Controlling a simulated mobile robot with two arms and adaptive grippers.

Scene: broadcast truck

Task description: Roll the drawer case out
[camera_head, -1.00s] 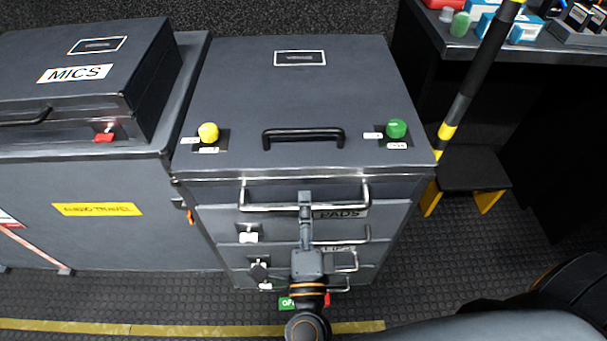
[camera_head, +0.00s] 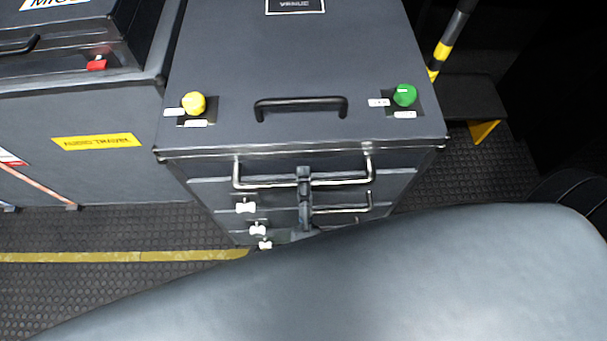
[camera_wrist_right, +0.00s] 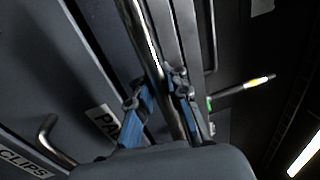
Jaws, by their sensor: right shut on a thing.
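The drawer case (camera_head: 300,65) is a dark grey box with a black top handle (camera_head: 300,104), a yellow knob (camera_head: 193,103) and a green knob (camera_head: 404,95). Its front has drawers with small handles and white latches (camera_head: 246,207). A metal pull bar (camera_head: 260,183) runs across the upper front. My right gripper (camera_head: 304,176) is shut on this bar near its middle. In the right wrist view, the blue fingers (camera_wrist_right: 160,90) are on both sides of the bar (camera_wrist_right: 143,35). The lower front of the case is hidden behind my own grey body. My left gripper is not in view.
A grey case with a yellow label (camera_head: 97,142) stands on the left, carrying a black box with a red latch (camera_head: 97,65). A dark step (camera_head: 463,97) and a striped pole (camera_head: 448,45) are on the right. A yellow floor line (camera_head: 100,257) crosses the ribbed floor at lower left.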

